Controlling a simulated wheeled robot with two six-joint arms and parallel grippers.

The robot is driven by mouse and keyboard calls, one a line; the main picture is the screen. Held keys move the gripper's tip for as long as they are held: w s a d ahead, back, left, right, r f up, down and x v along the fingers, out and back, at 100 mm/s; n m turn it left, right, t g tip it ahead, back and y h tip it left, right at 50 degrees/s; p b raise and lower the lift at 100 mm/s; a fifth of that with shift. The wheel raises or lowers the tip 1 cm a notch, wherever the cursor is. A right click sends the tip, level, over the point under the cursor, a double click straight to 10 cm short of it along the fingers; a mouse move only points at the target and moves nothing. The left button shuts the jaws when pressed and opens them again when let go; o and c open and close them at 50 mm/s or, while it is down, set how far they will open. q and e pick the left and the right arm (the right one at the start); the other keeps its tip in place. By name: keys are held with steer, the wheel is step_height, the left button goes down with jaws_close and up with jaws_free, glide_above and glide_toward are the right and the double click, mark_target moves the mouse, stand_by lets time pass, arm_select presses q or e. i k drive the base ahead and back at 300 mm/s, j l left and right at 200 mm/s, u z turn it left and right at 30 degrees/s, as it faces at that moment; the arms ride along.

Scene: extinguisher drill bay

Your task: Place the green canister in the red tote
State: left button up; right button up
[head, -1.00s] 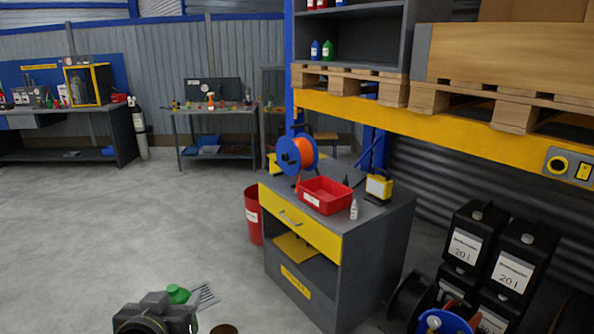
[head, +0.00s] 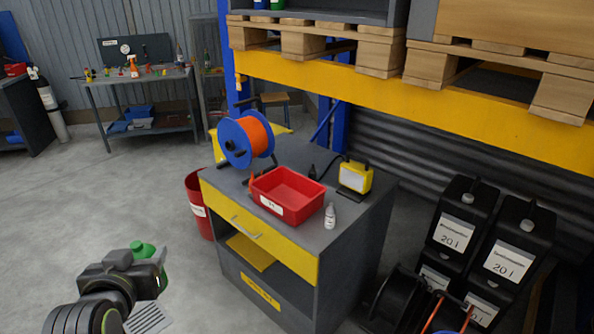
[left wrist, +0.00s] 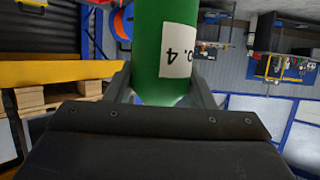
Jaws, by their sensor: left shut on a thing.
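The green canister (left wrist: 158,45) with a white label fills the middle of the left wrist view, between the two fingers. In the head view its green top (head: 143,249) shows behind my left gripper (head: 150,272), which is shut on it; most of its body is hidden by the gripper. The red tote (head: 287,195) stands on top of the grey workbench cabinet and looks empty, with a white label on its front. My left gripper with the canister is in front and to the left of the cabinet, apart from the tote. My right gripper is not in view.
On the cabinet (head: 345,235) a blue and orange cable reel (head: 246,138) stands behind the tote. A small white bottle (head: 330,216) and a yellow work lamp (head: 355,178) stand to its right. A red bin (head: 198,205) is left of the cabinet. Black canisters (head: 463,225) stand at right.

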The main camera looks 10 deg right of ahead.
mark_target(288, 203)
steer(key=i+z, duration=0.45)
steer(key=i+j+z, duration=0.25)
steer(key=i+z, duration=0.2)
steer(key=i, duration=0.15)
steer(key=z, duration=0.7)
